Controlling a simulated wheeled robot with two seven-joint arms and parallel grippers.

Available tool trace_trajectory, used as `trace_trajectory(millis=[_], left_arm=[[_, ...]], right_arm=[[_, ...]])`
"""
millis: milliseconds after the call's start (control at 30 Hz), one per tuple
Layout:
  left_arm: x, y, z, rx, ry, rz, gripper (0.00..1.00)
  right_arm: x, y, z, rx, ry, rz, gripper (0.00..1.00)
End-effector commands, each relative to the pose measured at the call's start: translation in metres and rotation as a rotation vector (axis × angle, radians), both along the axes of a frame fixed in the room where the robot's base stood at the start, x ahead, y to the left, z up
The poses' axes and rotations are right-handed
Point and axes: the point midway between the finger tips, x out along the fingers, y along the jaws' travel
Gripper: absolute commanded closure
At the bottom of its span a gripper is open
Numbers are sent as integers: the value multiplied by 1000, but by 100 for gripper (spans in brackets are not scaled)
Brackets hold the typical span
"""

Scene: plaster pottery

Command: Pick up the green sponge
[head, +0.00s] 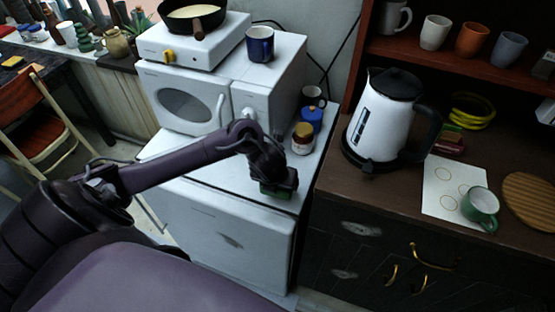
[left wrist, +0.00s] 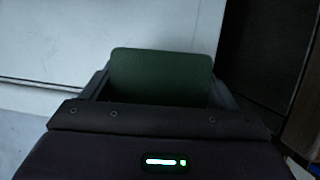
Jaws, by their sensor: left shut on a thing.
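The green sponge (left wrist: 162,75) is between the fingers of my left gripper (left wrist: 165,92) in the left wrist view. In the head view the sponge (head: 276,192) shows only as a dark green strip under my left gripper (head: 280,186). My left gripper is shut on it, over the front part of the white cabinet's top (head: 215,175). I cannot tell whether the sponge touches the surface. My right gripper is not in view.
A jar (head: 302,138), a blue canister (head: 312,117) and a dark mug (head: 313,97) stand behind the gripper. A white microwave (head: 185,100) stands behind the arm. A white kettle (head: 385,120) and a green mug (head: 481,207) stand on the dark counter to the right.

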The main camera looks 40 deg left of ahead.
Motion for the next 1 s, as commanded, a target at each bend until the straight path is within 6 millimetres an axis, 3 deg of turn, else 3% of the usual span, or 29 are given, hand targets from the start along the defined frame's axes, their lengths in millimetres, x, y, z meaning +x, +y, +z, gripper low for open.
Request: trace_trajectory(millis=[33, 167, 300, 433, 700, 1000], left_arm=[[3, 0, 19, 0, -8, -1, 40], [3, 0, 59, 1, -9, -2, 40], [2, 2, 106, 6, -6, -2, 40], [2, 1, 134, 4, -6, 0, 40], [1, 0, 161, 1, -2, 0, 40], [0, 0, 162, -1, 1, 1, 40]], right_arm=[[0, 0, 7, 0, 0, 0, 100], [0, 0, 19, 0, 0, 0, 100], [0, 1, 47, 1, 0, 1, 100], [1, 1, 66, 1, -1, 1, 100], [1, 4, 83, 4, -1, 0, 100], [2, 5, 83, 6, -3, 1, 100]])
